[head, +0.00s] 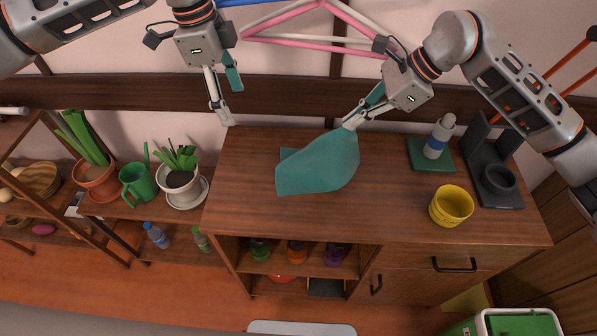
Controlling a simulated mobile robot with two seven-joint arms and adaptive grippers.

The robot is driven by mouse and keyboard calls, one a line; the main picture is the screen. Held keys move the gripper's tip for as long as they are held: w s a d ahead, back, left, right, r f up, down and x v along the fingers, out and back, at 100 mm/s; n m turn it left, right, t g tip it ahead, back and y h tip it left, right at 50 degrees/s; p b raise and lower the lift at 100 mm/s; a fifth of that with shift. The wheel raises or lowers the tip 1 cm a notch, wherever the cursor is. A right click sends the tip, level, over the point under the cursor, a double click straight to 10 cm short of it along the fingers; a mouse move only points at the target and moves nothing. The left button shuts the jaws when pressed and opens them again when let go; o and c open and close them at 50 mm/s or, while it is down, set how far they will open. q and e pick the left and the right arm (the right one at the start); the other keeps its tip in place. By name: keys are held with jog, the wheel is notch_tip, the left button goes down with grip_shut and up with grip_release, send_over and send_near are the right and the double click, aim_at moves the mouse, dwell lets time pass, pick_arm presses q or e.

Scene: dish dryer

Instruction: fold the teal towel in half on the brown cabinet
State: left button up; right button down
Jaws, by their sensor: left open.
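The teal towel (318,170) is on the brown cabinet (240,180), left of the middle of its top. Its left part lies on the wood, and its upper right part bulges up toward my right gripper (352,121). My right gripper is shut on the towel's upper right edge, and the fingertips partly hide the pinched cloth. My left gripper (229,106) is open and empty, in the air above the cabinet's back left corner, apart from the towel.
On the cabinet's right side are a teal mat with a bottle (439,136), a yellow cup (451,205) and a dark stand (500,180). Potted plants (182,178) and a green watering can (137,183) stand on a lower shelf at left. The wood around the towel is clear.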

dwell(0.3)
jog(key=c, duration=2.2)
grip_release()
jog(key=shift+c, duration=0.2)
jog(key=o, duration=0.6)
jog(key=o, duration=0.7)
